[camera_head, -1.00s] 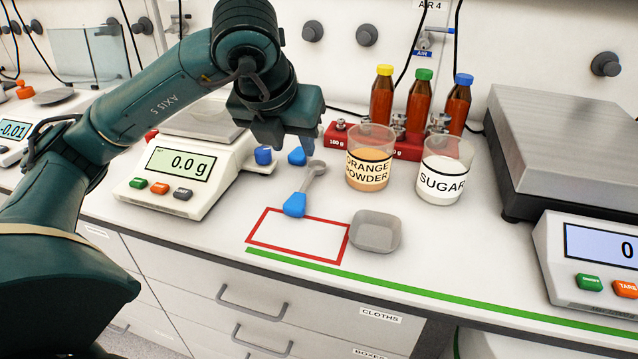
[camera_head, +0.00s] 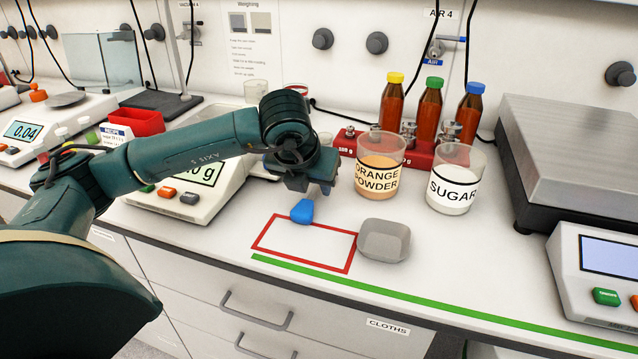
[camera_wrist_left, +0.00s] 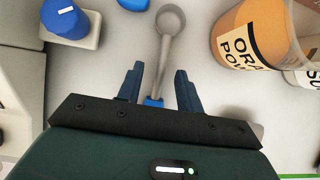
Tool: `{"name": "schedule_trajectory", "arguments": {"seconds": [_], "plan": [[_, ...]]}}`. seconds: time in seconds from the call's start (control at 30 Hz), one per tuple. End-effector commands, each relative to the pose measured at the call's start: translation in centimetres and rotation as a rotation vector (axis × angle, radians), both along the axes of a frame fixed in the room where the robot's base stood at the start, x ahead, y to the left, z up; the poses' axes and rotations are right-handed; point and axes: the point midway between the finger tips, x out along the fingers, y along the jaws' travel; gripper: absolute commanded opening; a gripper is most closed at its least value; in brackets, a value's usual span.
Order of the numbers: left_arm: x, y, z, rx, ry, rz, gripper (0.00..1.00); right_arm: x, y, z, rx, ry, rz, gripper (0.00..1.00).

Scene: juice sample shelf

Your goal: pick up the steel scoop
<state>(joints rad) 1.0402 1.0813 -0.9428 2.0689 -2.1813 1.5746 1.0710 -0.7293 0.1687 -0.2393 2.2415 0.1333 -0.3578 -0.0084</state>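The steel scoop lies on the white bench. In the head view only its blue handle end (camera_head: 302,211) shows; my left gripper hides the rest. In the left wrist view its round steel bowl (camera_wrist_left: 170,20) and shaft lie beyond my fingers, and a bit of the blue handle shows low between them. My left gripper (camera_head: 308,190) points down over the scoop. In the left wrist view its two blue fingers (camera_wrist_left: 157,82) are apart, one on each side of the scoop, not touching it. My right gripper is in neither view.
A red outlined rectangle (camera_head: 262,238) and a grey weighing dish (camera_head: 384,240) are in front. The orange powder beaker (camera_head: 379,178) stands close to the gripper's right, then the sugar beaker (camera_head: 452,190). A scale (camera_head: 170,207) stands at the left. A blue knob (camera_wrist_left: 68,18) shows in the wrist view.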

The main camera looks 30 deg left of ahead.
Motion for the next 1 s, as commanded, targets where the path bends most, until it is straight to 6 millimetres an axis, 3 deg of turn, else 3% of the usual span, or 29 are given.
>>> {"name": "schedule_trajectory", "arguments": {"seconds": [0.13, 1.0], "plan": [[0.53, 0.12, -1.06, 0.001, 0.001, -0.002, 0.36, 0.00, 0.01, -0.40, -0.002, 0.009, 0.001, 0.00], [0.55, 0.09, -1.35, 0.000, -0.001, -0.001, 0.35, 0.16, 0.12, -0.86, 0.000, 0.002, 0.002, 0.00]]}}
